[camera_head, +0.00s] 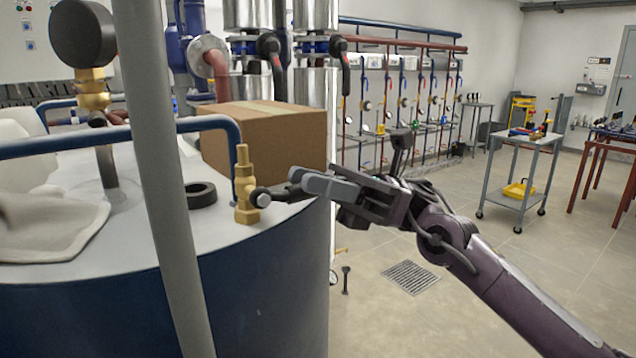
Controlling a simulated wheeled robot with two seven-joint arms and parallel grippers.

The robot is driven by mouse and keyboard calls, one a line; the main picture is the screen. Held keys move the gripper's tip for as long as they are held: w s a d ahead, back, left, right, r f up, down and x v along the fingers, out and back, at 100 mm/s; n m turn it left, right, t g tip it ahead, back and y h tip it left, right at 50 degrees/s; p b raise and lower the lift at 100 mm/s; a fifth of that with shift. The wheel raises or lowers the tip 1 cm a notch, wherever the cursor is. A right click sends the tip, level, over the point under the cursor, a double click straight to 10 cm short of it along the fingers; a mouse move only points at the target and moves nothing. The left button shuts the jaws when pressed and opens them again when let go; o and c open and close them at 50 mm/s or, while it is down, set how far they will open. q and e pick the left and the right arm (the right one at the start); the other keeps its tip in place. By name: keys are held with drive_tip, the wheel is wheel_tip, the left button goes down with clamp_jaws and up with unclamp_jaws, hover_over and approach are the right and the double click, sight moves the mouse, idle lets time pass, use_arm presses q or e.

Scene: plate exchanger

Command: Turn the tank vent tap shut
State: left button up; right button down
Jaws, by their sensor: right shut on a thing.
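The tank vent tap (246,186) is a small brass valve standing upright on the pale tank top (150,233), near its right edge. A round end and a dark lever (277,193) stick out from its right side, roughly level. My right gripper (300,183) comes in from the right and is shut on the tap's lever, just beyond the tank rim. The fingers hide the outer end of the lever. My left gripper is not in view.
A cardboard box (268,137) stands right behind the tap. A black ring (201,195), a pale cloth (50,222) and a gauge (83,33) are on the tank.

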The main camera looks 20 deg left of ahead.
drive_tip(key=c, duration=1.4)
unclamp_jaws()
